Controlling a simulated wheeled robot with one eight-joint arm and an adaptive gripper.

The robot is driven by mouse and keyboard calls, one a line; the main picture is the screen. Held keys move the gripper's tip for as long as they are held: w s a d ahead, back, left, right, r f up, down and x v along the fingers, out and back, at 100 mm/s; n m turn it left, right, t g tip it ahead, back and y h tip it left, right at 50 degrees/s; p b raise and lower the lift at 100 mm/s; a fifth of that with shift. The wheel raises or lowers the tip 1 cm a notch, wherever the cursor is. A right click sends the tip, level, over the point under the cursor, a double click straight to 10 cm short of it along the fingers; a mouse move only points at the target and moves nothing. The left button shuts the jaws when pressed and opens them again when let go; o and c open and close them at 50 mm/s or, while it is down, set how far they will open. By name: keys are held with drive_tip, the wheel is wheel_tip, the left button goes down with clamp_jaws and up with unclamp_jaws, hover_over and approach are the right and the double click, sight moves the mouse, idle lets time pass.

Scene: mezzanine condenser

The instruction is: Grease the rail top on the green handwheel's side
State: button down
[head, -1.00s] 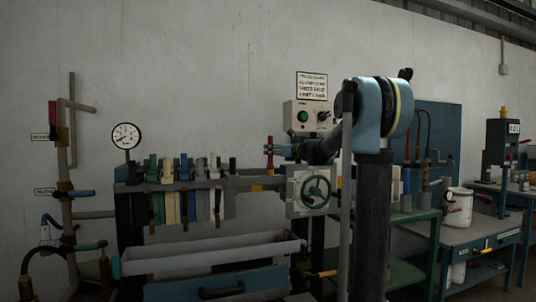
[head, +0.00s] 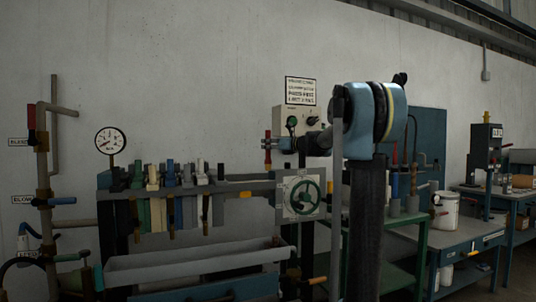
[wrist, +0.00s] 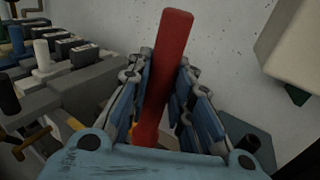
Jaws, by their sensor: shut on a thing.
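A red stick-like tool (wrist: 169,70) stands upright between the fingers of my gripper (wrist: 165,85), which is shut on it. In the head view the red tool (head: 267,147) shows at the left end of my gripper (head: 276,144), above the grey rail (head: 230,188). Its lower end is hard to make out, and I cannot tell whether it touches the rail. The green handwheel (head: 302,197) sits on a grey plate at the rail's right end, below and right of my gripper. An orange patch (head: 245,194) shows on the rail's side.
Several coloured plates with handles (head: 171,195) hang along the rail's left part. A control box (head: 298,122) stands behind my gripper. A long grey trough (head: 190,262) lies below. A pressure gauge (head: 110,140) and pipes stand at left, benches (head: 450,245) at right.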

drive_tip(key=shift+r, duration=1.45)
